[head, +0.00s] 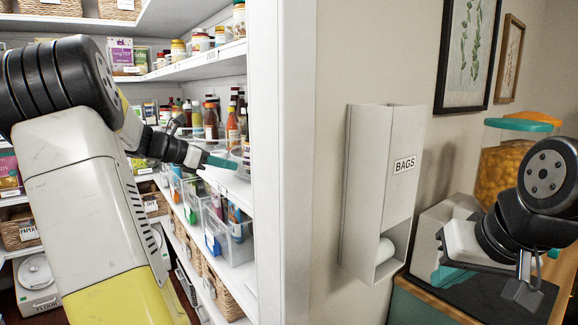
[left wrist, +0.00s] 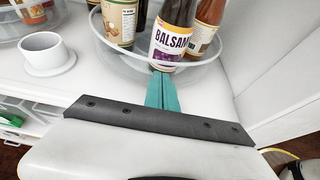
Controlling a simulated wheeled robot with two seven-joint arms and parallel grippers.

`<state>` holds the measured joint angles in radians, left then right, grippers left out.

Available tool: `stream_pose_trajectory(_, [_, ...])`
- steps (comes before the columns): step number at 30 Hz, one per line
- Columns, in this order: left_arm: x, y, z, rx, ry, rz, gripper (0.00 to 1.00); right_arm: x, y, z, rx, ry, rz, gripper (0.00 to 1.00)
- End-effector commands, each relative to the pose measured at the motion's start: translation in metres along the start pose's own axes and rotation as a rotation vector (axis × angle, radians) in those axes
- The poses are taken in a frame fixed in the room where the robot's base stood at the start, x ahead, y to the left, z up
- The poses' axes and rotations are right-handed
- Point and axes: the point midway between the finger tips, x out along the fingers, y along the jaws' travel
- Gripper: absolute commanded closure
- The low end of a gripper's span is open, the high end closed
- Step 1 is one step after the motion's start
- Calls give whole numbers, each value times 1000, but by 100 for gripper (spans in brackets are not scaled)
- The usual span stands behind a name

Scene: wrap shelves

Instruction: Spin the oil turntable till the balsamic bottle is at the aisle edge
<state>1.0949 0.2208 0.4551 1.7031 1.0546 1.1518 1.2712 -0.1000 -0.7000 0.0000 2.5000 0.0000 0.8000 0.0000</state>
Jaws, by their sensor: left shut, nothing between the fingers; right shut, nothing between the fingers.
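The balsamic bottle (left wrist: 172,38), dark with a purple and white label, stands upright in the left wrist view on the clear, rimmed turntable (left wrist: 112,58). It is at the near side of the turntable, right in front of my fingers. Other bottles stand beside it, one with a brown label (left wrist: 120,20) and a reddish one (left wrist: 207,28). My left gripper (left wrist: 161,90) is shut and empty, its teal fingertips at the near rim; whether they touch it I cannot tell. In the head view my left gripper (head: 222,162) reaches the shelf edge. My right gripper (head: 452,276) is shut and empty, at the right.
A white cup (left wrist: 46,52) stands left of the turntable on the shelf. Clear bins (head: 236,240) sit on the shelf below. A white door frame (head: 280,150) and the bags holder (head: 385,190) are right of the shelves. A jar (head: 503,170) stands near my right arm.

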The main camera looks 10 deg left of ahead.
Motion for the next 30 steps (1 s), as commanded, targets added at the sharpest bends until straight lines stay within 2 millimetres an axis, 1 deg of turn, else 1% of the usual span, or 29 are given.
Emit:
stream_pose_trajectory(10, [-3,15,-2,0,0,0,100,0,0,0,0,0,0,100])
stream_pose_trajectory(22, [-3,17,-2,0,0,0,100,0,0,0,0,0,0,100])
stream_pose_trajectory(30, [0,29,0,0,-1,-1,100,0,0,0,0,0,0,100])
